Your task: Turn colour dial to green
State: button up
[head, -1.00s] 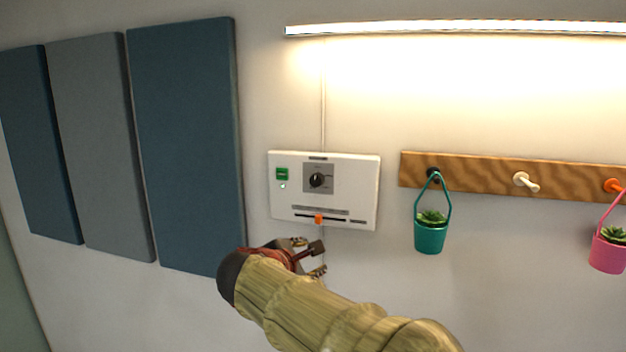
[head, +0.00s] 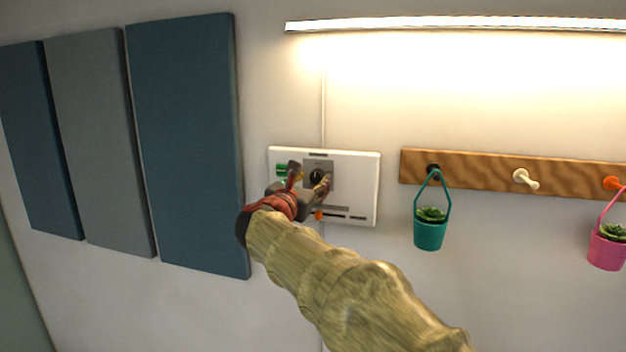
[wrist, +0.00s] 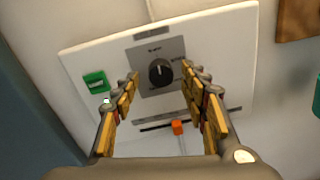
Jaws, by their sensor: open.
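The colour dial (head: 316,176) is a round black knob on a grey square plate. It sits in the middle of a white wall panel (head: 366,190). In the wrist view the dial (wrist: 160,73) lies between and beyond the two fingertips, with a light pointer mark near its top. The lettering around it is too small to read. My gripper (head: 309,180) is open and in front of the panel. In the wrist view its fingers (wrist: 161,76) stand on either side of the dial, with nothing held. I cannot tell if they touch the panel.
A green switch (wrist: 96,81) is left of the dial, close to one finger. An orange slider (wrist: 178,127) is below the dial. Right of the panel, a teal pot (head: 430,234) hangs from a wooden peg rail (head: 480,172). Blue wall panels (head: 190,145) stand at left.

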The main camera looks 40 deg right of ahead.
jog(key=shift+w+d, duration=0.3)
jog(key=shift+d, duration=0.2)
jog(key=c, duration=1.1)
grip_shut()
